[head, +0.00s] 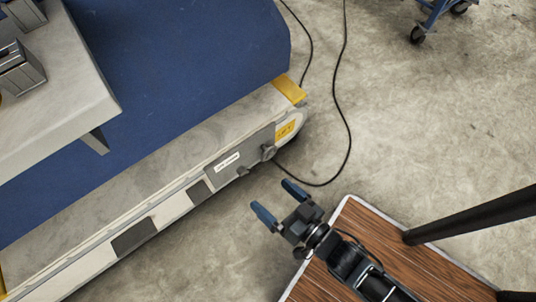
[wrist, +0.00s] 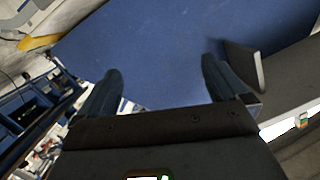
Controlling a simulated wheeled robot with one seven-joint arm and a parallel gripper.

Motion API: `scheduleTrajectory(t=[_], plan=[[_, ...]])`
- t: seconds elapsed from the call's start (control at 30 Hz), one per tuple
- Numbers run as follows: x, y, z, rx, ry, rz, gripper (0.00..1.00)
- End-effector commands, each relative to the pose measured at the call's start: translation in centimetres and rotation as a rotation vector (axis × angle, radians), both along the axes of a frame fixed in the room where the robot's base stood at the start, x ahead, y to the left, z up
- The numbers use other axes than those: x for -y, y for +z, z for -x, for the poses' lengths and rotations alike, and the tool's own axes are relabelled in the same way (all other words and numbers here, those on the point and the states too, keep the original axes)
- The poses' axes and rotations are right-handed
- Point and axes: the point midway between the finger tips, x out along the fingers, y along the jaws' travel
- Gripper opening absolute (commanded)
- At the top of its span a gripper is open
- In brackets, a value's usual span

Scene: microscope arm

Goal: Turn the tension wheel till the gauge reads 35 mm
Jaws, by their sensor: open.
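A conveyor with a blue belt (head: 190,60) runs diagonally across the left of the head view. On its near side, towards the right end, is a grey plate with a white label (head: 227,161). A dark knob-like part (head: 268,153), possibly the tension wheel, sits at the plate's right end. A yellow marked plate (head: 286,130) is beside it; its marks are too small to read, and I cannot make out a gauge reading. My gripper (head: 278,201) is open and empty, below and apart from the knob. In the wrist view its spread fingers (wrist: 162,72) show against the blue belt (wrist: 150,35).
A grey table (head: 60,100) with dark metal blocks (head: 20,75) overhangs the belt at left. A black cable (head: 345,110) loops over the floor right of the conveyor end. A blue wheeled cart (head: 435,12) is at top right. Bare floor (head: 420,130) lies at right.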

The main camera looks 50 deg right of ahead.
Motion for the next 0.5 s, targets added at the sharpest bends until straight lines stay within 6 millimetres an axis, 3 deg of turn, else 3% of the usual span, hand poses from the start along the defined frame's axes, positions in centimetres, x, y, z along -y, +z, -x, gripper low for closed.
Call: scheduleTrajectory(t=[0.03,0.1,0.27,0.4,0.5], plan=[[0.8,-4.3,-2.1,0.015,-0.01,-0.025,1.0],[1.6,-8.3,-4.6,0.029,-0.01,-0.067,1.0],[5.0,-16.5,-9.6,0.049,0.009,-0.163,1.0],[9.6,-22.9,-12.6,0.041,0.031,-0.254,1.0],[13.5,-26.8,-13.5,0.02,0.046,-0.322,1.0]])
